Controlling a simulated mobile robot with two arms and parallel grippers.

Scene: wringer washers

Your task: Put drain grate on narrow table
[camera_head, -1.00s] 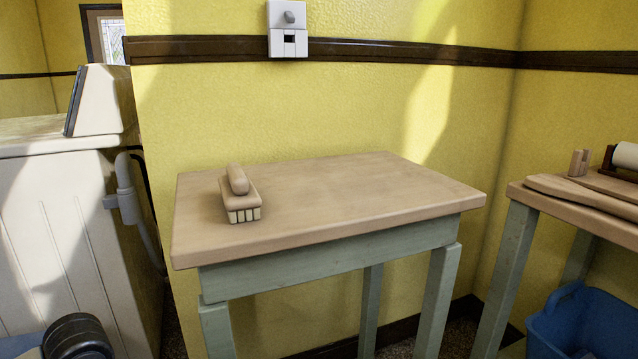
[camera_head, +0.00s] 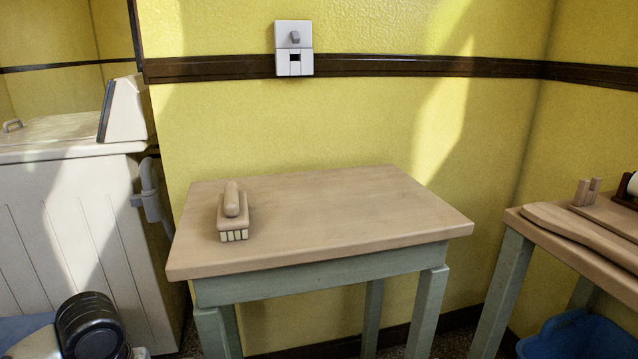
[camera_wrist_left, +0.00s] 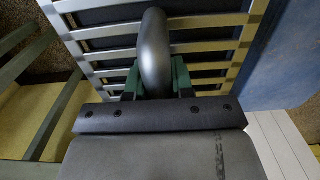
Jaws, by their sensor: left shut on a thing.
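The drain grate (camera_wrist_left: 205,44) is a pale grey slatted panel with a thick curved handle, seen in the left wrist view. My left gripper (camera_wrist_left: 156,78) is shut on that handle, with its green fingers on either side of it. The grate is out of sight in the head view, where only part of my left arm (camera_head: 90,325) shows at the bottom left. The narrow table (camera_head: 340,215), with a wooden top and grey-green legs, stands ahead. My right gripper is not in view.
A scrubbing brush (camera_head: 233,214) sits on the table's left part; the middle and right of the top are clear. A white washer (camera_head: 75,230) stands at left. Another table (camera_head: 580,235) with wooden items stands at right, a blue tub (camera_head: 575,338) below it.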

